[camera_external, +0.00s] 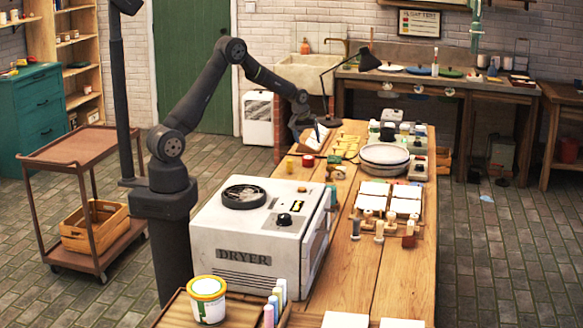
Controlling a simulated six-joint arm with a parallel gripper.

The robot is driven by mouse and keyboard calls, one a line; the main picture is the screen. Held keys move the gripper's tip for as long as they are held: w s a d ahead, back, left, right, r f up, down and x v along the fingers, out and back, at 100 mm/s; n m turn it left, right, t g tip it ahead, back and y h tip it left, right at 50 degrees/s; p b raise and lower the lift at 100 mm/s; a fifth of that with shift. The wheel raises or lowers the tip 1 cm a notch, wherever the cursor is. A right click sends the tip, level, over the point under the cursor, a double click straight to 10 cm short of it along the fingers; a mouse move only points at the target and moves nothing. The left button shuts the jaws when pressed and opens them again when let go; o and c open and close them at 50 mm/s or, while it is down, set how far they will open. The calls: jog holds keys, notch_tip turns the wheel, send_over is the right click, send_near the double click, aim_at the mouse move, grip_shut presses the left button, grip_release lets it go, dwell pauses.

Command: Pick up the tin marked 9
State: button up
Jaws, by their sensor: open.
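My gripper (303,135) is at the end of my dark arm, above the far left part of the wooden table (345,262). It is open, and I see nothing held in it. A small tin with a red top (307,161) stands on the table just below it. Several small yellow items (346,147) lie to its right. A large white tin with a yellow and green band (207,299) stands at the front left, far from my gripper. I cannot read a 9 on any tin at this size.
A white dryer (243,255) stands on the near left of the table. White tiles in a tray (388,193) and spools are nearer. A bare table strip runs right of the dryer.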

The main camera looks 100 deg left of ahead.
notch_tip(320, 180, up, 8)
jog(key=n+g+h, duration=0.2)
send_near(308, 157)
jog(key=shift+h, duration=0.3)
jog(key=f, duration=0.2)
jog(key=a+f, duration=0.1)
jog(key=f, duration=0.2)
jog(key=shift+s, duration=0.2)
notch_tip(308, 157, down, 5)
jog(key=shift+w+d+f, duration=0.15)
jog(key=c, duration=1.1)
